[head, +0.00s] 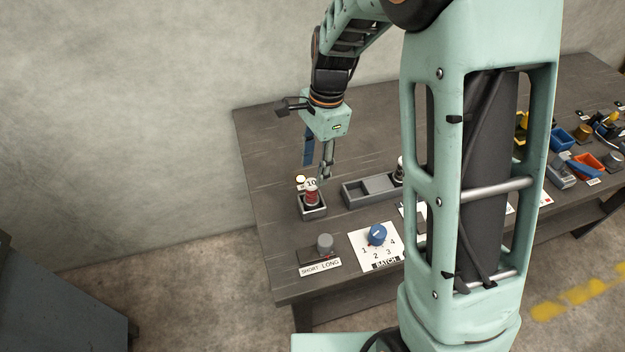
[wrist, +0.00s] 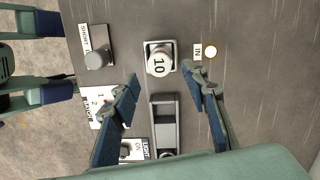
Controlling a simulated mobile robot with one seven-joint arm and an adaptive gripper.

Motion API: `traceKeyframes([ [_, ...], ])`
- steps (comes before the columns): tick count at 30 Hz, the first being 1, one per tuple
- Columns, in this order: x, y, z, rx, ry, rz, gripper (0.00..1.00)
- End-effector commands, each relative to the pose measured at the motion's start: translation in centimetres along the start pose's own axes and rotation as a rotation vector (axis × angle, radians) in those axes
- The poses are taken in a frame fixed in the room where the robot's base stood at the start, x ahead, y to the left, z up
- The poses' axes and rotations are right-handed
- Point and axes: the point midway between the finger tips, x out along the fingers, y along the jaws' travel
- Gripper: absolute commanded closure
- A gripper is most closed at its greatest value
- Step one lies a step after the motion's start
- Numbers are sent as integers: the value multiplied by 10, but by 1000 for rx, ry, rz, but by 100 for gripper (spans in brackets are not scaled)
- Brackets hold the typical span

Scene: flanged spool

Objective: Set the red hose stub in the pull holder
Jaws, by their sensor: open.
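My gripper (head: 325,176) points down, above and slightly right of the cap. In the wrist view my gripper (wrist: 162,82) is open and empty, its fingers spread to either side below the cap. I cannot tell which fixture is the pull holder.
A grey tray (head: 352,196) with recesses lies right of the stub; a white-topped piece (head: 400,168) stands at its far end, partly hidden by my arm. In front are a SHORT/LONG knob (head: 325,243) and a blue BATCH dial (head: 377,235). Coloured bins (head: 583,166) stand far right.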

Motion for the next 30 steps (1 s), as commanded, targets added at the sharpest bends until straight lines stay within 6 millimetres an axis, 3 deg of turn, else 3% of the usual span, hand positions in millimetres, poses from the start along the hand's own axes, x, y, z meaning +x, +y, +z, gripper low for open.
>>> traceKeyframes([
  [3,-22,-1,0,0,1,-3,59],
  [9,-39,0,0,0,1,0,59],
  [30,-40,0,0,0,0,1,59],
])
